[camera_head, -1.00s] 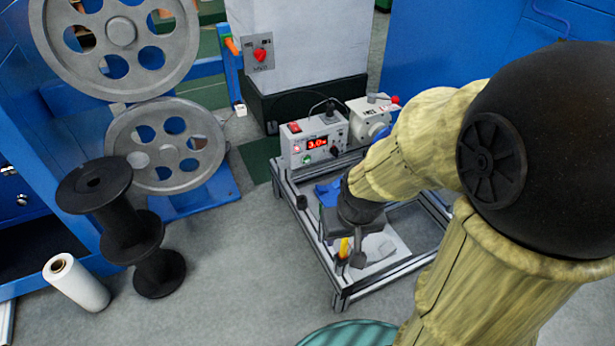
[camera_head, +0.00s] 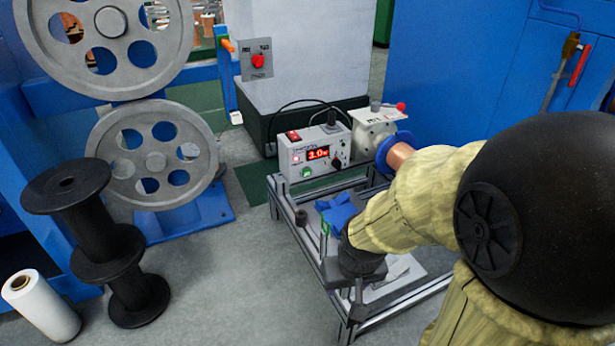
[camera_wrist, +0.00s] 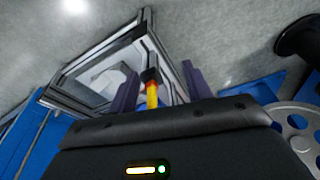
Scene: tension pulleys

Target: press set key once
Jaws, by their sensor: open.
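The control box (camera_head: 314,152) is light grey and stands at the back of the metal frame, with a red lit display (camera_head: 318,153) reading about 3.0. A green button (camera_head: 306,172), a red switch (camera_head: 293,136) and a black knob (camera_head: 336,164) are on its face. The set key's label is too small to read. My gripper (camera_wrist: 158,76) is open, in front of and below the box, pointing down over the frame.
A motor unit (camera_head: 375,130) with a blue flange stands right of the box. Blue parts (camera_head: 338,211) lie on the metal frame (camera_head: 290,240) near my wrist. Black spools (camera_head: 105,250) and a white roll (camera_head: 42,306) stand at left. Grey floor between is clear.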

